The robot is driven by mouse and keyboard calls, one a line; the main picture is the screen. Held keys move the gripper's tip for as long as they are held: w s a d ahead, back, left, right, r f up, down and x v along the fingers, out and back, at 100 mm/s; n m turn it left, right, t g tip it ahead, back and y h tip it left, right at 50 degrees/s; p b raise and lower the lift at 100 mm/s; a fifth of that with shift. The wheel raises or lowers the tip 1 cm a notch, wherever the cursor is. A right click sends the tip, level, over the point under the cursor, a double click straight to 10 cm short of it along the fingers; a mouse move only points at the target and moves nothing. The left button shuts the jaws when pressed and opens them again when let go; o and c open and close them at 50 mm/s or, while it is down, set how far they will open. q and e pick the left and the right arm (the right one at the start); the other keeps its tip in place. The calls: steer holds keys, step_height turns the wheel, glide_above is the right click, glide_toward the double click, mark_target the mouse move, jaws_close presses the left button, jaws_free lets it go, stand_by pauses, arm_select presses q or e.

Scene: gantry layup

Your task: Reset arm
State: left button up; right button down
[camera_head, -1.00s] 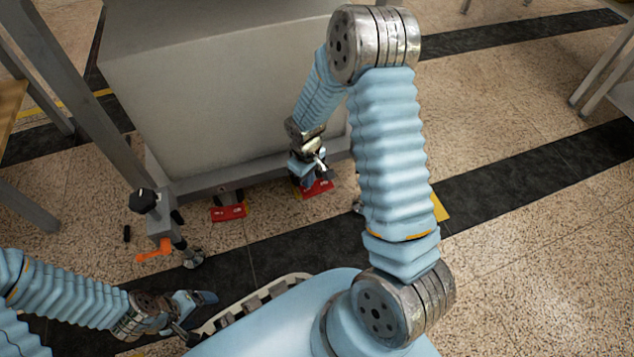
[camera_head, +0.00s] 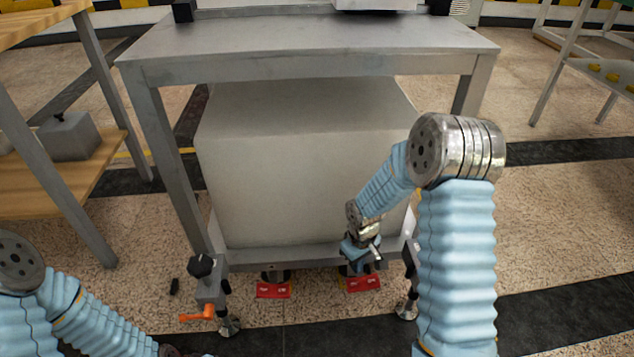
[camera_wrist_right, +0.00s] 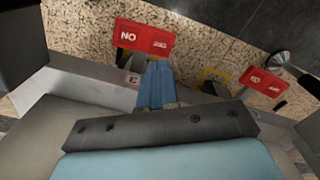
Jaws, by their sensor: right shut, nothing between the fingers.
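My right gripper (camera_head: 364,262) is low in front of the grey cabinet under the metal table, just above the right red tag (camera_head: 363,284). Its blue fingers (camera_wrist_right: 157,84) are together and empty in the right wrist view. The right arm reaches down from a raised metal elbow joint. My left arm enters at the lower left of the head view. Its gripper is cut off by the bottom edge.
The metal table (camera_head: 310,62) stands over the large grey cabinet (camera_head: 300,165). A left red tag (camera_head: 273,290) and an orange lever (camera_head: 197,314) on a foot are near the floor. A wooden-shelved bench (camera_head: 100,180) stands left. Open floor (camera_head: 555,230) lies right.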

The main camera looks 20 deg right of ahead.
steer(key=s+a+f+m+y, duration=0.25)
steer(key=s+a+f, duration=0.25)
steer(key=s+a, duration=0.25)
steer(key=s+a+f+m+y, duration=0.2)
steer(key=s+a+f+m, duration=0.15)
steer(key=s+a, duration=0.4)
step_height(320, 180, up, 12)
steer(key=a+n+p, duration=0.1)
steer(key=p, duration=1.1)
steer(key=shift+w+a+f+t+p, duration=0.15)
steer(key=shift+a+f+t+p, duration=0.15)
steer(key=shift+t, duration=0.1)
